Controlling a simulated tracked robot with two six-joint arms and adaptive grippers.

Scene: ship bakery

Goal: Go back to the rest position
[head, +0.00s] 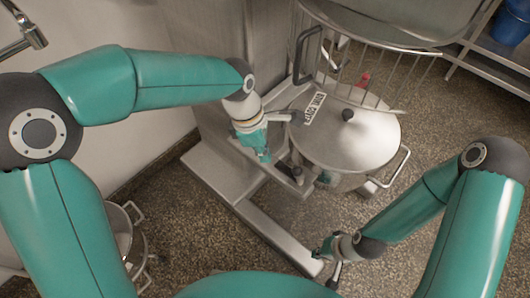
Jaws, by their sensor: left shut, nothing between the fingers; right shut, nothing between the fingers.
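My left gripper (264,157) is shut and empty. It points down in front of the grey mixer column, to the left of a lidded steel bowl (372,146); I cannot tell whether it touches anything. My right gripper (331,282) is shut and empty. It hangs low near the front end of the machine's floor leg (262,226). Both arms are bent, with green links reaching in from the two sides.
Steel pots (123,228) sit at the lower left. A tap (30,38) is at the upper left, a blue bin (511,22) at the upper right. Speckled floor (430,125) is clear at right.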

